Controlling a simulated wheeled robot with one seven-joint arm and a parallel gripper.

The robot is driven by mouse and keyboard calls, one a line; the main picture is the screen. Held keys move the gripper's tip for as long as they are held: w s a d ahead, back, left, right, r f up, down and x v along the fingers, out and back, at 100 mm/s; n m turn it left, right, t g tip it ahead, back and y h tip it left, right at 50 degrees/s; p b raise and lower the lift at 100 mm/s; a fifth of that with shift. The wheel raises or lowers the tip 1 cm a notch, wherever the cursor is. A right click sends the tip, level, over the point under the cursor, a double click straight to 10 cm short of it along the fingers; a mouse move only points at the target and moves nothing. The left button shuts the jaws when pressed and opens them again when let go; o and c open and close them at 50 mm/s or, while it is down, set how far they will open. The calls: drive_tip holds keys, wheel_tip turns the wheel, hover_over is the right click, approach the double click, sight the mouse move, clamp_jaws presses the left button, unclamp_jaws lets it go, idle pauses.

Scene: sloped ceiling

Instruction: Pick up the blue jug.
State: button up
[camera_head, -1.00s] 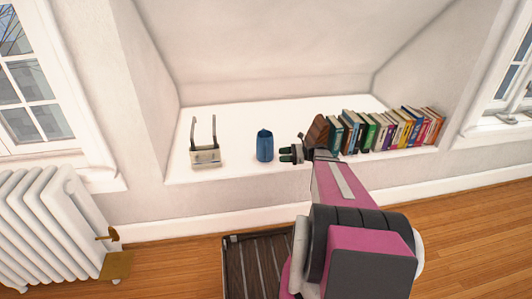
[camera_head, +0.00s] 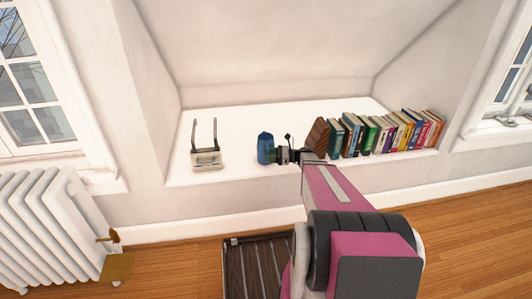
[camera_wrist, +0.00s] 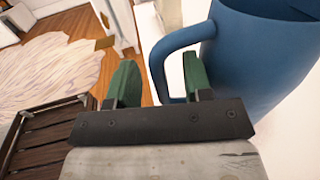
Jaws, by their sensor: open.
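The blue jug (camera_head: 264,147) stands upright on the white ledge of the alcove. In the wrist view the jug (camera_wrist: 258,60) fills the upper right, with its handle towards my gripper. My gripper (camera_head: 282,155) is at the jug's right side in the head view. In the wrist view my gripper (camera_wrist: 158,76) is open, with its green fingers on either side of the handle. The right finger shows inside the handle loop and the left finger is outside it. I cannot tell whether either finger touches the handle.
A white device with two upright arms (camera_head: 207,159) stands left of the jug. A brown bookend (camera_head: 315,137) and a row of books (camera_head: 390,132) stand to the right. A dark slatted piece (camera_head: 262,268) is on the floor below, and a white radiator (camera_head: 50,225) at left.

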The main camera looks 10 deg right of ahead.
drive_tip(key=shift+x, duration=1.2)
clamp_jaws()
drive_tip(key=shift+r, duration=0.15)
drive_tip(key=s+a+r, duration=0.6)
drive_tip(key=a+r, duration=0.3)
drive_tip(key=r, duration=0.1)
drive_tip(key=shift+s+a+r, duration=0.2)
drive_tip(key=shift+a+r, duration=0.2)
